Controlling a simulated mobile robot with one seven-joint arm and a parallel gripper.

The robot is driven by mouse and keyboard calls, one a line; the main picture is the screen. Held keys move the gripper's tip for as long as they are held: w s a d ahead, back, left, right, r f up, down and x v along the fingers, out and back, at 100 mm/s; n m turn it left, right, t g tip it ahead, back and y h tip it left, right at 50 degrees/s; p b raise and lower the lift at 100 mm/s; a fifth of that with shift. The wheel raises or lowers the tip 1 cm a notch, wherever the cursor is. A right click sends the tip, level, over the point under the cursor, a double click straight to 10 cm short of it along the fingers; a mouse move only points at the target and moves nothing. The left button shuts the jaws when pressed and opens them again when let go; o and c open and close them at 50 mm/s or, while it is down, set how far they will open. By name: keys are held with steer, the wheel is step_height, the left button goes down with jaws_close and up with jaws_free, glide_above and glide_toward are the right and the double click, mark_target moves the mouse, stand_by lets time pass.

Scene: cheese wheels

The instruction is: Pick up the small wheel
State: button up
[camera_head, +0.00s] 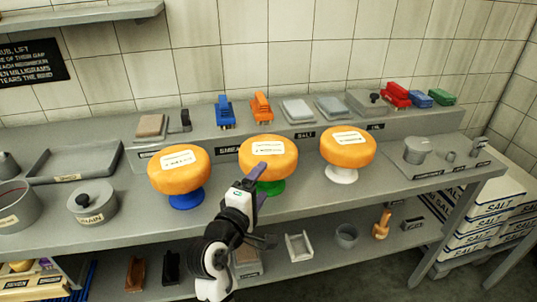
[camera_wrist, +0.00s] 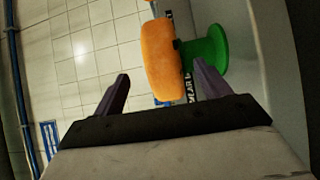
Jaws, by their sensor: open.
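Three orange cheese wheels with white labels stand in a row on the bench. The left wheel (camera_head: 182,179) is on a blue stand (camera_head: 187,201), the middle wheel (camera_head: 285,161) on a green stand (camera_head: 274,187), and the right wheel (camera_head: 349,158) on a white stand (camera_head: 341,175). My gripper (camera_head: 260,182) is open and empty in front of the middle wheel. In the wrist view, that wheel (camera_wrist: 162,50) and its green stand (camera_wrist: 207,48) lie ahead, the wheel between the open fingers' directions.
A lower shelf (camera_head: 318,262) holds small items. Salt boxes (camera_head: 490,230) are stacked at right.

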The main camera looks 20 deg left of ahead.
mark_target(266, 174)
steer(key=w+p, duration=0.1)
steer(key=w, duration=0.4)
steer(key=shift+w+f+p, duration=0.1)
steer(key=shift+f+p, duration=0.05)
steer(key=shift+p, duration=0.25)
steer(key=shift+c, duration=0.2)
jaws_close()
